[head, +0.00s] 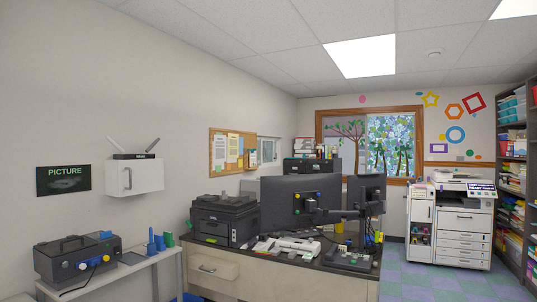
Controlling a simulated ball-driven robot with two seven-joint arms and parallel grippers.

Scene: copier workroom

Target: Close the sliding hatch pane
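A small pale-framed window (268,151), which looks like the hatch, is set in the left wall near the far corner, just right of the cork board. It is far off and seen at a slant. I cannot tell how far its pane is slid. The printer and monitors stand in front of that part of the wall, below the opening. Neither of my grippers shows in the head view.
A desk (270,284) with a black printer (225,220) and dark monitors (300,200) fills the middle. A side table at left bears a black machine (77,258). A copier (450,220) and shelves (512,170) stand at right. Checkered floor (450,282) is clear at lower right.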

